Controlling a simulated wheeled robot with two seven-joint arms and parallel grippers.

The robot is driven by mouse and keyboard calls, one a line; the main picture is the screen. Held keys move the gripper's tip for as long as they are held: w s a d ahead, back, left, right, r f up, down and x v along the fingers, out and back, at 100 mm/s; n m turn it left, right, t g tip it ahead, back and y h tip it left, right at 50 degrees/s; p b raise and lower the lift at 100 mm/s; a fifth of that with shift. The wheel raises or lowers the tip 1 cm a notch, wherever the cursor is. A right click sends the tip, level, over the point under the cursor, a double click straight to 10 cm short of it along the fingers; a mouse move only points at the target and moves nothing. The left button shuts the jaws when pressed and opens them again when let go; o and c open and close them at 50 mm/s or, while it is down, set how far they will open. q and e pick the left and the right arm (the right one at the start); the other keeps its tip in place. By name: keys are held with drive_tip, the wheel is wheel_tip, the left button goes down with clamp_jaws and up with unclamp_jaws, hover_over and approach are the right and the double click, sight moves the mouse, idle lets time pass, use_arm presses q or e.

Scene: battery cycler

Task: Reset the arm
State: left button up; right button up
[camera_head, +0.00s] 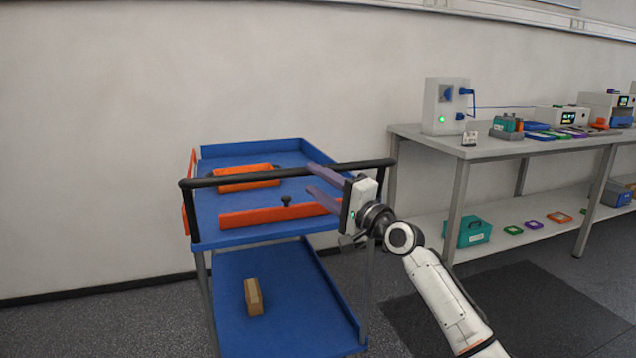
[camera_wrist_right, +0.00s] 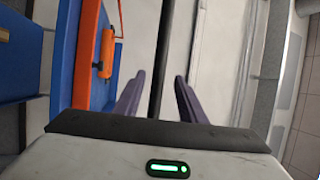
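My right gripper (camera_head: 325,186) is at the right end of the blue cart (camera_head: 262,240). Its two purple fingers point left over the cart's top shelf. In the right wrist view the fingers (camera_wrist_right: 157,98) are apart. The black push rail of the cart (camera_wrist_right: 160,55) shows between or beyond them; I cannot tell whether they touch it. Nothing else shows between the fingers. My right arm comes in from the lower right. My left gripper is not in view.
Orange bars (camera_head: 265,216) lie on the cart's top shelf, and a brown block (camera_head: 254,297) stands on its lower shelf. A grey workbench (camera_head: 500,148) on the right bears a white device (camera_head: 446,106) and small trays. A teal box (camera_head: 474,232) is on its lower shelf.

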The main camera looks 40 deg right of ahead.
idle(0.4)
